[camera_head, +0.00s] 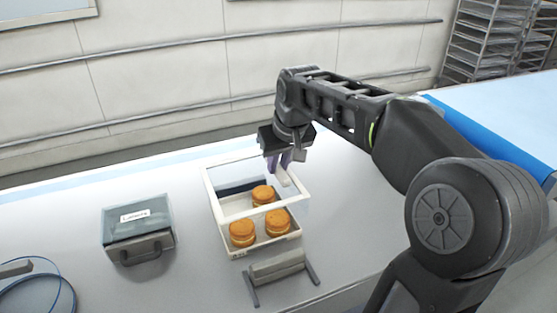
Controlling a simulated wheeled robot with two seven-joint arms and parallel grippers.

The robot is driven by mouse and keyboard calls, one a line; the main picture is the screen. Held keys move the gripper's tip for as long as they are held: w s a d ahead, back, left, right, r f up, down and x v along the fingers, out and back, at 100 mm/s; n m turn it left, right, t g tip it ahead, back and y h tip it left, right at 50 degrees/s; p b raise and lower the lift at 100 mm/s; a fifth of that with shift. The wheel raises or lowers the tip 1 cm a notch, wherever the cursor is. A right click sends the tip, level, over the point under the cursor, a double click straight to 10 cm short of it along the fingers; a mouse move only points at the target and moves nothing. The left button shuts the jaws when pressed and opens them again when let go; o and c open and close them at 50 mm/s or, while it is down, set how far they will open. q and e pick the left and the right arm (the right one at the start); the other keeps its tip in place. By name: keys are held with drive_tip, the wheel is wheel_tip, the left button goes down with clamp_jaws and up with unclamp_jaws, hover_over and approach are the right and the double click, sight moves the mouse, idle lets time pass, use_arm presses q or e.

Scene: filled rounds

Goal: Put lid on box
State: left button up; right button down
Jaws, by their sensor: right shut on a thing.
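The open box (266,247) is a shallow white tray on the table, with three orange-brown rounds (243,233) inside. The lid (209,190) has a white frame and a clear pane, and shows above the box, a little tilted. My right gripper (284,174) reaches in from the right and is shut on the lid near its far right side. The lid's rim stands apart from the box's front edge. The contact point is partly hidden by the fingers. My left gripper is not in view.
A grey-blue case (138,228) with a label and handle stands left of the box. A grey bracket-like stand (278,268) lies just in front of the box. A blue cable loop (37,277) lies at the far left. Racks (495,40) stand at the back right.

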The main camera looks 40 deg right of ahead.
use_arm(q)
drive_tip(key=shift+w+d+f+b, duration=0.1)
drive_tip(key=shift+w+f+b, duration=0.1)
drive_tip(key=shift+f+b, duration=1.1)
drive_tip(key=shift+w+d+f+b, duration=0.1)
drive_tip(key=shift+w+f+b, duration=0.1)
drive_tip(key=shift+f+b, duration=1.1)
use_arm(e)
drive_tip(key=shift+f, duration=3.6)
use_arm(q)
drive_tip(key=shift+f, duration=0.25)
use_arm(e)
drive_tip(key=shift+f, duration=0.25)
drive_tip(key=c, duration=0.8)
unclamp_jaws()
drive_tip(key=shift+o, duration=0.2)
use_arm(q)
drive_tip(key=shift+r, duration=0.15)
use_arm(e)
drive_tip(key=shift+r, duration=0.15)
drive_tip(key=shift+r+p, duration=2.5)
drive_tip(key=shift+r, duration=0.9)
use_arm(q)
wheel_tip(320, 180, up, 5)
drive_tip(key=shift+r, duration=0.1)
